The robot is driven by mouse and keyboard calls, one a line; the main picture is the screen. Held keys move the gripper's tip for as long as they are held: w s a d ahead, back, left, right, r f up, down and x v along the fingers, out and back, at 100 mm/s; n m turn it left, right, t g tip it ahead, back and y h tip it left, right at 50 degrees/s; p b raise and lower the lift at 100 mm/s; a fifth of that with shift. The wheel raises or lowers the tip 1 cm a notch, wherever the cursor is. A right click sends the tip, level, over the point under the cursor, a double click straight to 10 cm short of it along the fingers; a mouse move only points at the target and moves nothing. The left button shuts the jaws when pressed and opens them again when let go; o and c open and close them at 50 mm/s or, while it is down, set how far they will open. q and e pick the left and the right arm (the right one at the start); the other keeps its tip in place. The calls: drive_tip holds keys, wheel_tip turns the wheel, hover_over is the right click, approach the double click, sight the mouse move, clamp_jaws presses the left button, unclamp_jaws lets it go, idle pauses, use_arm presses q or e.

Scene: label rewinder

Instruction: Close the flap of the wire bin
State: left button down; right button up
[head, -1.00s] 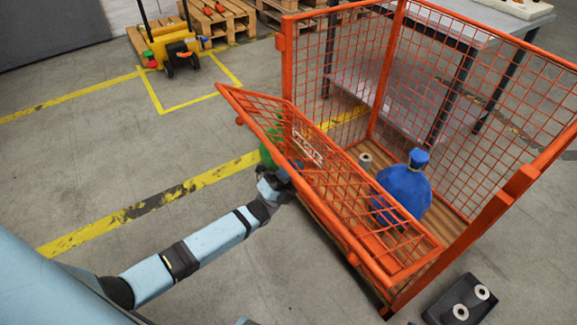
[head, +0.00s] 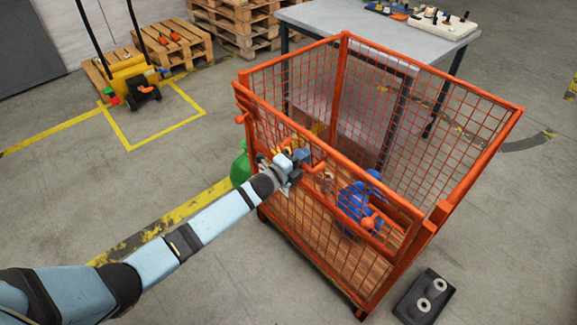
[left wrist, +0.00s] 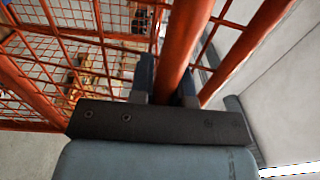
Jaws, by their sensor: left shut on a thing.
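The orange wire bin (head: 483,157) stands in the middle of the head view. Its flap (head: 375,184) is raised, nearly upright, along the bin's front side. The flap's right end is close to the front right post; I cannot tell whether it is fully home or latched. My left gripper (head: 299,158) is at the flap's outer side, left of its middle. In the left wrist view, the left gripper's fingers (left wrist: 167,82) are on either side of an orange bar (left wrist: 184,42), shut on it. My right gripper is not in view.
A blue sack (head: 354,203) lies inside the bin. A green object (head: 240,168) is at its left side. A black tray with rolls (head: 424,298) is on the floor at the front right. A table (head: 375,27) stands behind. A yellow pallet truck (head: 135,80) is at the far left.

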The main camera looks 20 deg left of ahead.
sight(314, 149)
use_arm(q)
drive_tip(key=x, duration=0.3)
drive_tip(key=shift+w+d+r+b, duration=0.15)
drive_tip(key=shift+r+b, duration=0.1)
drive_tip(key=shift+b, duration=0.15)
drive_tip(key=shift+w+d, duration=0.2)
drive_tip(key=shift+w, duration=0.2)
drive_tip(key=c, duration=1.4)
unclamp_jaws()
drive_tip(key=shift+d+f, duration=0.1)
drive_tip(key=shift+w, duration=0.15)
